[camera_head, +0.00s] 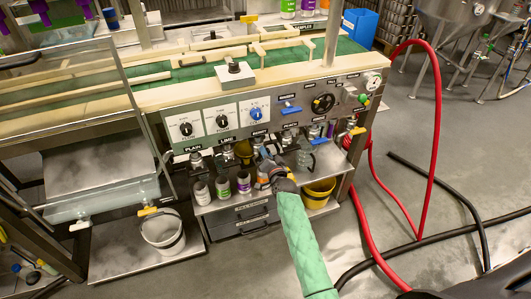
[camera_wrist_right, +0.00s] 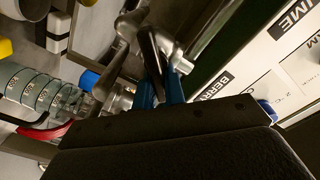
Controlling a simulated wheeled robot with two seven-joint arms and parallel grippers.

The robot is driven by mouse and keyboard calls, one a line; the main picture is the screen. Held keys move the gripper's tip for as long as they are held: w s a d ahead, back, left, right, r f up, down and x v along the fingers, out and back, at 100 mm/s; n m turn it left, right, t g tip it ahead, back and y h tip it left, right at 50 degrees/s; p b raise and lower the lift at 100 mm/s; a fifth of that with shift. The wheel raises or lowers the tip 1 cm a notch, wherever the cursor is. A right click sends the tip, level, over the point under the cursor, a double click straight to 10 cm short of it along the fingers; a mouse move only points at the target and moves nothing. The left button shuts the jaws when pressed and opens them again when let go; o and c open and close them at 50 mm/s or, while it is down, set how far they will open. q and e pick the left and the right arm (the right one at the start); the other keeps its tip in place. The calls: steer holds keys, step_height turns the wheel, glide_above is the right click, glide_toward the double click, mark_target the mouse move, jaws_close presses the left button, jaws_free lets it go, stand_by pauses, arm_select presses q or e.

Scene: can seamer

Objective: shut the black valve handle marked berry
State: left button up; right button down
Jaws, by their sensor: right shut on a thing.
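The berry label (camera_wrist_right: 215,86) shows in the right wrist view beside a metal valve body (camera_wrist_right: 200,40). A black handle (camera_wrist_right: 150,55) stands out from that valve, between the two blue fingertips of my right gripper (camera_wrist_right: 163,92). The fingers are shut on it. In the head view my right gripper (camera_head: 268,172) is at the front of the machine, below the berry label (camera_head: 260,133), with my green-sleeved arm behind it. The gripper and arm hide most of the valve there, and the handle's exact angle cannot be told.
Plain (camera_head: 193,149) and lime (camera_head: 226,141) labels are to the left, with valves below. Several labelled cans (camera_head: 223,188) stand on the shelf close to my gripper. A yellow bucket (camera_head: 318,192) is to the right. A red hose (camera_head: 436,130) loops at the right.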

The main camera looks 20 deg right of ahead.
stand_by(0.3)
steer(key=c, duration=1.5)
jaws_free()
steer(key=shift+s, duration=0.1)
